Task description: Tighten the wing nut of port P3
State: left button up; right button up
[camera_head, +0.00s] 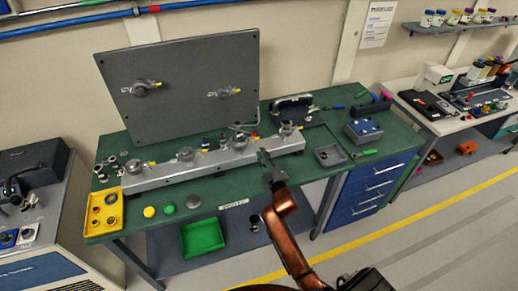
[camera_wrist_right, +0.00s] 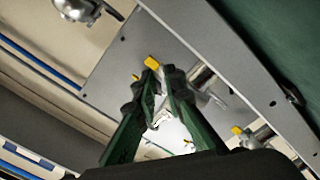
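The grey manifold rail (camera_head: 215,161) lies along the green bench with several metal clamped ports and yellow tags. The third port from the left (camera_head: 240,143) may be P3; I cannot read labels. My right gripper (camera_head: 263,155) is in front of the rail, between the third and rightmost (camera_head: 288,128) ports. In the wrist view the right gripper (camera_wrist_right: 162,76) has its dark green fingers a little apart, nothing clearly held. A yellow tag (camera_wrist_right: 152,63) shows just past the tips, and a metal port (camera_wrist_right: 203,80) beside them. Contact cannot be told. My left gripper is out of view.
A grey upright panel (camera_head: 185,85) stands behind the rail. A yellow tray (camera_head: 103,212) is at the bench's left end, a grey tray (camera_head: 330,156) right of my gripper. A green bin (camera_head: 202,237) sits below.

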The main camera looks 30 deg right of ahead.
jog(key=v, duration=0.6)
jog(key=shift+s, duration=0.35)
